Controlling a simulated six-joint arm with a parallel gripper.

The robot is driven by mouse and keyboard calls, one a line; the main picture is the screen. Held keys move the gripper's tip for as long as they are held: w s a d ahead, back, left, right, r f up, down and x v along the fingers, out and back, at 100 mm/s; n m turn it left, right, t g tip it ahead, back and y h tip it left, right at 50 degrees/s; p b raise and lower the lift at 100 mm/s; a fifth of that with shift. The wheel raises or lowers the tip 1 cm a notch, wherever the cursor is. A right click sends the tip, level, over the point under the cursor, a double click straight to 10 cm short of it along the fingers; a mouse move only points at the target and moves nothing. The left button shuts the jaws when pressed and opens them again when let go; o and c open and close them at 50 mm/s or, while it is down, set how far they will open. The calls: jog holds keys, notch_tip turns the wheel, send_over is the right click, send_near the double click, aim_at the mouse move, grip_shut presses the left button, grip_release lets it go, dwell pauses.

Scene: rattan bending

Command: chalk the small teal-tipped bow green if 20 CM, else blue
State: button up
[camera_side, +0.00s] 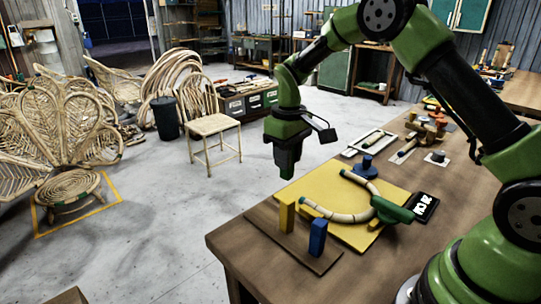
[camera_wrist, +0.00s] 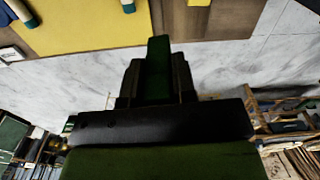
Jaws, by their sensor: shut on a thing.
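The pale rattan bow (camera_side: 345,217) lies curved on a yellow board (camera_side: 318,182), with teal tips at its two ends. Those tips also show at the top left of the wrist view (camera_wrist: 128,6). A dark tag (camera_side: 424,206) with white lettering stands by the bow's right side; I cannot read its figure reliably. My gripper (camera_side: 287,167) is shut on a dark green stick (camera_wrist: 158,70), pointing down, above and left of the board and apart from the bow. A blue block (camera_side: 318,238) and a yellow block (camera_side: 287,216) stand upright on a brown tray (camera_side: 292,246).
A dark green piece (camera_side: 392,210) sits against the bow's right bend. A white tray (camera_side: 369,142) and small tools lie farther back on the table (camera_side: 232,242). Open floor lies left of the table.

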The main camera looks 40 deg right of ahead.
jog(key=s+d, duration=0.5)
jog(key=shift+s+a+f, duration=0.1)
jog(key=shift+f, duration=1.55)
jog(key=shift+s+a+f, duration=0.1)
jog(key=shift+f, duration=1.5)
jog(key=shift+f, duration=0.55)
notch_tip(320, 180, up, 7)
jog(key=shift+w, duration=0.15)
dwell(0.4)
